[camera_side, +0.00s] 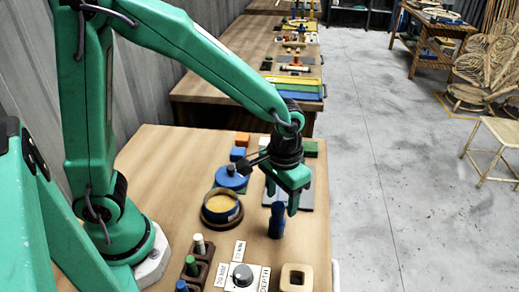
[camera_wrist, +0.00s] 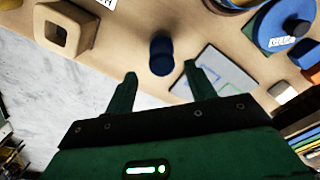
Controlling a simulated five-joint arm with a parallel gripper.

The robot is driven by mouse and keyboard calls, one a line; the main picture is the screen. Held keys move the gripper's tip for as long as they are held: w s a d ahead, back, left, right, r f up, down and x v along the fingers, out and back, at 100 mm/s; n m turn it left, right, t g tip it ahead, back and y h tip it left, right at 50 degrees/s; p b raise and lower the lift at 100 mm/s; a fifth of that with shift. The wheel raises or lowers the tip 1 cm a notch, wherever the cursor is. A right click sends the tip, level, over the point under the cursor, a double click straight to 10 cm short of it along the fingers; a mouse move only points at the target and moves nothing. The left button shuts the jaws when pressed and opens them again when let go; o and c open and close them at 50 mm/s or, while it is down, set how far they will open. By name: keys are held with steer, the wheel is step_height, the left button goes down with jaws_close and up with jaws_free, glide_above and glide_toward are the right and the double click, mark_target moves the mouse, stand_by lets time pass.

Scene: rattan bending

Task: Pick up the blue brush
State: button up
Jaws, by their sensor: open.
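The blue brush (camera_side: 277,222) appears as a short, dark blue, waisted piece standing upright on the wooden table, near its right edge. In the wrist view the blue brush (camera_wrist: 161,56) is just past my fingertips, roughly centred between them. My gripper (camera_side: 282,204) points down over it, with the fingertips near the brush's top. In the wrist view my gripper (camera_wrist: 160,72) has its two green fingers spread apart, with nothing between them. I cannot tell the exact gap between tips and brush.
A yellow-filled round dish (camera_side: 222,207) and a blue lidded pot (camera_side: 230,177) stand left of the brush. A grey panel (camera_side: 305,196) lies behind it. In front are a dial (camera_side: 242,275), a wooden block with a square hole (camera_side: 296,278) and a peg rack (camera_side: 193,270). The table's right edge is close.

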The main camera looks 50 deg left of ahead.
mark_target(279, 204)
steer(key=shift+s+a+f, duration=0.1)
steer(key=shift+f, duration=1.2)
steer(key=shift+a+f, duration=0.1)
steer(key=shift+f, duration=1.2)
steer(key=c, duration=1)
